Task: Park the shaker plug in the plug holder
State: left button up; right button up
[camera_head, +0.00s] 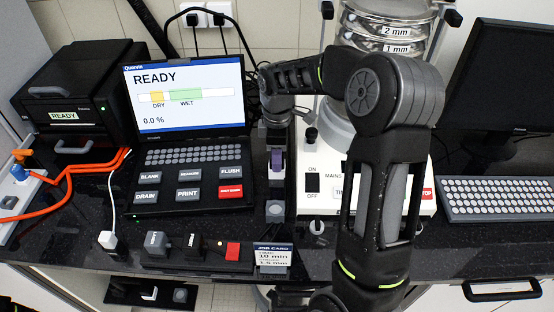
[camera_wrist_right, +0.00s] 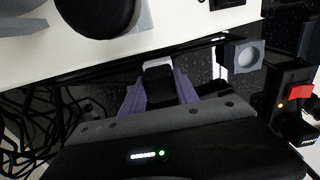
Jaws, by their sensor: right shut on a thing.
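My right gripper (camera_head: 277,162) reaches down between the laptop and the white shaker base. In the right wrist view its purple fingers (camera_wrist_right: 160,82) are shut on a dark piece with a pale end (camera_wrist_right: 157,67), which looks like the shaker plug. In the head view the fingers and arm mostly hide this piece. A grey square block with a round face (camera_head: 276,209), possibly the plug holder, is nearer the counter's front, apart from the gripper. The block also shows in the right wrist view (camera_wrist_right: 243,57). My left gripper is not in view.
The laptop (camera_head: 190,130) stands left of the gripper and the shaker base (camera_head: 318,203) right of it. A job card (camera_head: 272,256) and red block (camera_head: 232,251) are at the front edge. Black cables (camera_wrist_right: 40,130) lie in the wrist view.

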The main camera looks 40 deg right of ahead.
grip_shut()
jog(key=shift+r, duration=0.1)
dwell(0.3)
jog(key=shift+r+p, duration=1.15)
jog(key=shift+r, duration=1.75)
jog(key=shift+r, duration=0.15)
jog(key=shift+r, duration=1.35)
